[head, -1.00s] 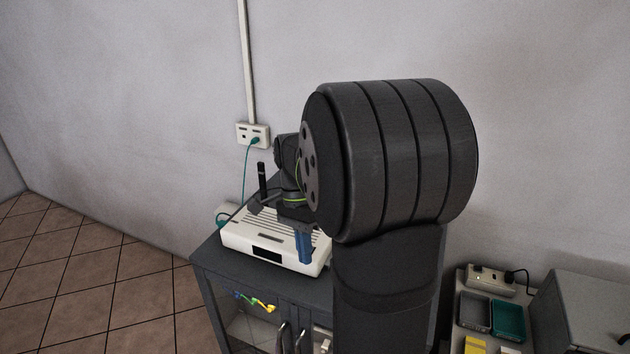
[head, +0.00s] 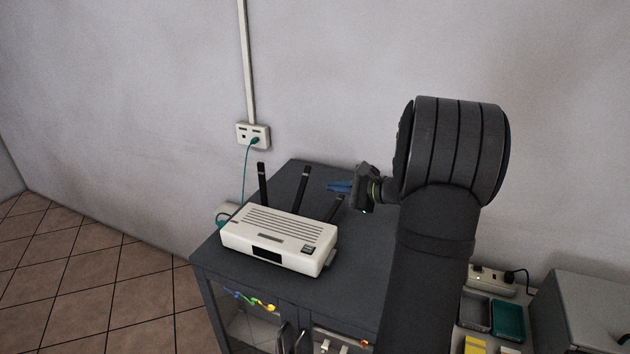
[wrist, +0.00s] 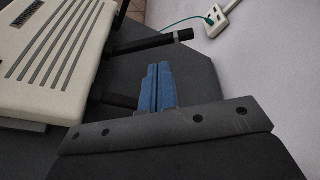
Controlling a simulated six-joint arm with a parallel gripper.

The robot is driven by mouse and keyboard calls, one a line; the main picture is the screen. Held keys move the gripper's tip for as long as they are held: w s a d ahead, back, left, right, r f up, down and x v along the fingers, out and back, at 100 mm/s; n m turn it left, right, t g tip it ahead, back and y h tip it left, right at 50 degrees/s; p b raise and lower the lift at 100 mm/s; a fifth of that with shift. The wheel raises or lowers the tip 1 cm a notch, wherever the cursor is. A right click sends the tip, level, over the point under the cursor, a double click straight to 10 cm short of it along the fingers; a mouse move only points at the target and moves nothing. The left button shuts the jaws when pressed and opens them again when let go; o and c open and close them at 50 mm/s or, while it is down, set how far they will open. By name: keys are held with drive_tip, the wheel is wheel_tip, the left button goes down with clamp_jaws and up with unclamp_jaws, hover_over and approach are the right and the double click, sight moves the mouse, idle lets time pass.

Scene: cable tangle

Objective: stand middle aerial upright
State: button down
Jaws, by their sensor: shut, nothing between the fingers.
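The white router (head: 270,238) sits on the dark cabinet top with three black aerials along its back. The middle aerial (head: 302,190) leans to the right in the head view, while the left aerial (head: 263,184) stands near upright. The right aerial (head: 333,210) leans further right. My gripper (head: 331,186), with blue fingers, is right of the middle aerial, apart from it, behind the router. In the wrist view, the gripper (wrist: 158,68) is shut and empty. The middle aerial (wrist: 150,43) lies beyond the fingertips there, and the right aerial (wrist: 118,99) runs beside the fingers, partly hidden.
A green cable runs from the wall socket (head: 253,135) down to the router's left side. The grey cabinet top (head: 355,265) is clear to the right of the router. A side surface holds a power strip (head: 491,279), a grey tray and a green tray (head: 508,320).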

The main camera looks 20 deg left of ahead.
sight(307, 178)
drive_tip(key=w+a+f+t, duration=0.1)
drive_tip(key=w+a, duration=0.3)
drive_tip(key=a, duration=0.4)
drive_tip(key=shift+f+m, duration=0.3)
drive_tip(key=shift+f, duration=0.3)
drive_tip(key=shift+r, duration=0.1)
drive_tip(key=s+r+n, duration=0.1)
drive_tip(key=s+r+n+t+y, duration=0.1)
drive_tip(key=s+n, duration=0.1)
drive_tip(key=s+r+n+t, duration=0.1)
drive_tip(key=s+n, duration=0.1)
drive_tip(key=shift+s+r+y, duration=0.1)
drive_tip(key=shift+r+y, duration=0.15)
drive_tip(key=shift+y, duration=0.05)
drive_tip(key=shift+s+r, duration=0.2)
drive_tip(key=shift+s, duration=0.5)
drive_tip(key=shift+s+r, duration=0.15)
drive_tip(key=shift+s, duration=0.65)
drive_tip(key=shift+d, duration=0.1)
